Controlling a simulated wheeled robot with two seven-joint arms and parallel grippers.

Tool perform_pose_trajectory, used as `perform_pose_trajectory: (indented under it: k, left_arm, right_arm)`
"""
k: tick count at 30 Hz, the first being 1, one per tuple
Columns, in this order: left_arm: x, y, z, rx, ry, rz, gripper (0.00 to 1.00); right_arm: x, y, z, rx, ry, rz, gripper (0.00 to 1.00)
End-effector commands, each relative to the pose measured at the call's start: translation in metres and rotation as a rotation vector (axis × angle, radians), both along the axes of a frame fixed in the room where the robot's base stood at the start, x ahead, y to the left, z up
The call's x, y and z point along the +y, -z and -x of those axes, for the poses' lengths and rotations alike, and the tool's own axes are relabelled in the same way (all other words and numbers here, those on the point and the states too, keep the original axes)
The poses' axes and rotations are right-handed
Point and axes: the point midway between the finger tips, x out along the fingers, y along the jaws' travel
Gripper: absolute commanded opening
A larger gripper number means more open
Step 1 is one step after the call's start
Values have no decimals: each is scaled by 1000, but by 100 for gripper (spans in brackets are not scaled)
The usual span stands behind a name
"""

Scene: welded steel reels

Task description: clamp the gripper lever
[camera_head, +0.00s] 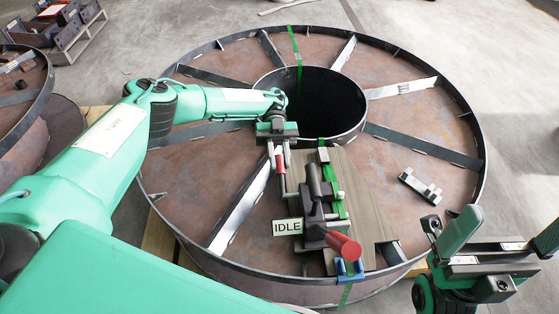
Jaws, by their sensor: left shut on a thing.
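A clamping tool (314,212) with dark metal parts sits on a wooden board (362,190) on top of the large steel reel. A thick red cylinder (343,246) sticks out at its near end. A thin lever (280,162) with a red grip stands at its far left. My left gripper (279,148) reaches down from above and is shut on the red grip of this lever. Its fingers partly hide the grip. A sign reading IDLE (287,227) is beside the tool. My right gripper (490,268) is at the lower right, beyond the reel's rim, away from the tool.
The reel (420,140) has a raised rim, flat steel spokes and an open dark centre hole (325,100). A green strap (296,50) crosses it, with a blue piece (350,271) at the near rim. A small metal bracket (420,187) lies on the right. Another reel (45,120) stands left.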

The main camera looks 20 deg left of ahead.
Motion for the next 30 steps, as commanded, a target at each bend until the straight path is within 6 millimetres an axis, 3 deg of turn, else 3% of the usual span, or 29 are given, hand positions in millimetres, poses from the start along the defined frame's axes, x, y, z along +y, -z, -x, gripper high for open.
perform_pose_trajectory:
  k: [20, 21, 24, 30]
  left_arm:
    - [-1, 3, 1, 14, 2, 4, 0]
    - [-1, 3, 1, 14, 2, 4, 25]
    - [-1, 3, 1, 14, 2, 4, 45]
    - [0, 2, 0, 12, 2, 5, 45]
  right_arm:
    - [0, -1, 0, -15, -1, -1, 100]
    - [0, -1, 0, -16, -1, -1, 100]
    - [0, -2, 0, -17, -1, -1, 100]
    - [0, -2, 0, -19, -1, -1, 100]
